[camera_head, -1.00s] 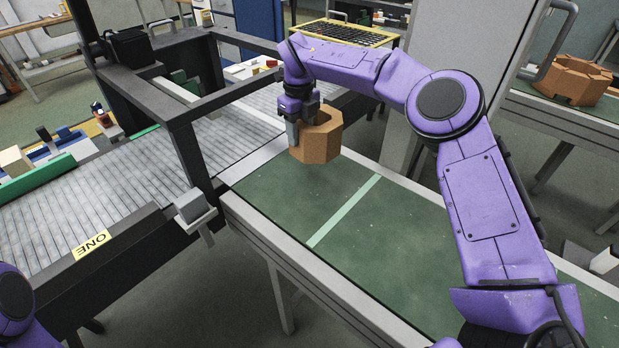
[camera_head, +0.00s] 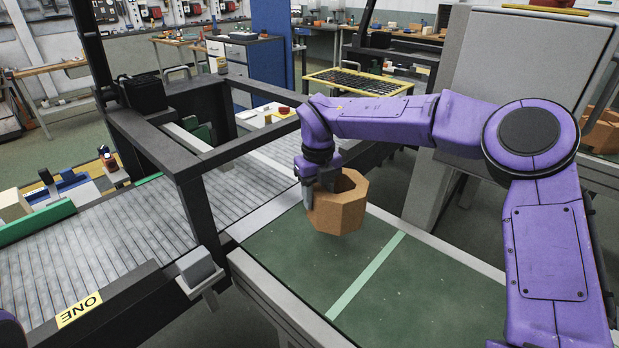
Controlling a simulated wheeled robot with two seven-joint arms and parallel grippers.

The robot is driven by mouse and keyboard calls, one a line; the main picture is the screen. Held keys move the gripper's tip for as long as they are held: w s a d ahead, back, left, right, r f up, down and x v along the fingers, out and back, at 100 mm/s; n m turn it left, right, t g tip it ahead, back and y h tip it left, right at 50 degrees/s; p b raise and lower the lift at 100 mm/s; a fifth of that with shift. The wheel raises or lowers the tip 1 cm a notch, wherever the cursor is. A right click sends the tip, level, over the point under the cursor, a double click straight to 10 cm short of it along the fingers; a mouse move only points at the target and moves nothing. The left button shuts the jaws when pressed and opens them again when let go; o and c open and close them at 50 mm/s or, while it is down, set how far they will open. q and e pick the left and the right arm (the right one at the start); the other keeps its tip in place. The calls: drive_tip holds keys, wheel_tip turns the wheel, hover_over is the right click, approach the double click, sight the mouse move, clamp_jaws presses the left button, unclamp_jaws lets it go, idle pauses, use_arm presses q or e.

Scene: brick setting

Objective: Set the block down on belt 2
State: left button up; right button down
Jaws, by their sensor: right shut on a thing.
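The block (camera_head: 338,208) is a brown, octagonal, hollow piece with an opening at its top. My right gripper (camera_head: 309,192) is shut on its left wall. The block is over the far left end of a green belt (camera_head: 420,290) with a pale stripe across it. I cannot tell whether its underside touches the belt. No number shows on this green belt; a yellow sign reading ONE (camera_head: 79,310) is on the grey slatted conveyor at left. My left gripper is not in view; only a sliver of purple shows at the lower left edge.
A black frame (camera_head: 190,170) stands over the slatted conveyor (camera_head: 120,240), left of the green belt. A small grey box (camera_head: 196,266) sits on a bracket between them. A large grey panel (camera_head: 525,65) stands behind my right arm. The green belt is bare around the stripe.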

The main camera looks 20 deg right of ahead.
sight(327, 222)
drive_tip(key=s+f, duration=0.4)
drive_tip(key=s, duration=0.1)
drive_tip(key=shift+d+f+p, duration=0.1)
drive_tip(key=shift+f+p, duration=0.1)
drive_tip(key=shift+p, duration=0.2)
drive_tip(key=f, duration=0.4)
drive_tip(key=shift+s, duration=0.2)
drive_tip(key=c, duration=0.6)
unclamp_jaws()
drive_tip(key=shift+f, duration=0.15)
drive_tip(key=shift+s, duration=0.1)
wheel_tip(327, 222, up, 12)
drive_tip(key=shift+r+b, duration=0.1)
drive_tip(key=shift+b, duration=0.25)
